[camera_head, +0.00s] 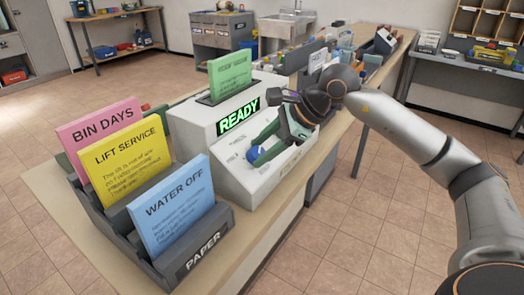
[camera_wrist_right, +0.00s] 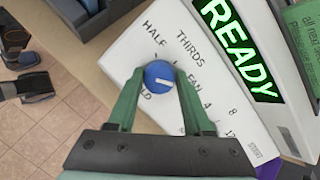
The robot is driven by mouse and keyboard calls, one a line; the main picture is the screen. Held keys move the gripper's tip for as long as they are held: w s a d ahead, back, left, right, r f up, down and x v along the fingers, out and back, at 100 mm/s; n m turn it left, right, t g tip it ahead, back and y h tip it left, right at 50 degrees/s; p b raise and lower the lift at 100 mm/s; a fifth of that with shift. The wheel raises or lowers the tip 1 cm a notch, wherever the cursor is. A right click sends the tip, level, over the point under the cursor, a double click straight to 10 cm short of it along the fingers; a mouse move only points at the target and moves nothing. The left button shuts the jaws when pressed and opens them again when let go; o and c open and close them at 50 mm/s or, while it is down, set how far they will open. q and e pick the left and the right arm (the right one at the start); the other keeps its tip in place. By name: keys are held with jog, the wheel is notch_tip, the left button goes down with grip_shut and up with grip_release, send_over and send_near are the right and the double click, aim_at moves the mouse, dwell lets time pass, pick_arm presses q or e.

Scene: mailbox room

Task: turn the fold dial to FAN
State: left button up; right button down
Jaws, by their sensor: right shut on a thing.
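The fold dial is a round blue knob (camera_wrist_right: 158,76) on the white sloped panel of the folding machine (camera_head: 262,180). It also shows in the head view (camera_head: 254,156). My right gripper (camera_wrist_right: 159,73) has green fingers, one on each side of the knob, and is shut on it. A short white mark on the knob points right and slightly down in the wrist view. HALF and THIRDS are readable around the knob. The FAN label is partly hidden by a finger. A green READY display (camera_head: 239,116) is lit. My left gripper is not in view.
A green card (camera_head: 230,74) stands in the machine's top slot. A dark PAPER rack (camera_head: 205,245) with pink, yellow and blue sheets stands left of the machine. More items crowd the counter behind my arm. The floor (camera_head: 345,225) in front of the counter is clear.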

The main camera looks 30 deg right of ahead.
jog(key=shift+m, duration=0.4)
jog(key=shift+c, duration=1.5)
grip_release()
jog(key=v, duration=1.2)
jog(key=shift+s+r, duration=0.15)
jog(key=shift+r, duration=0.05)
jog(key=shift+d, duration=0.1)
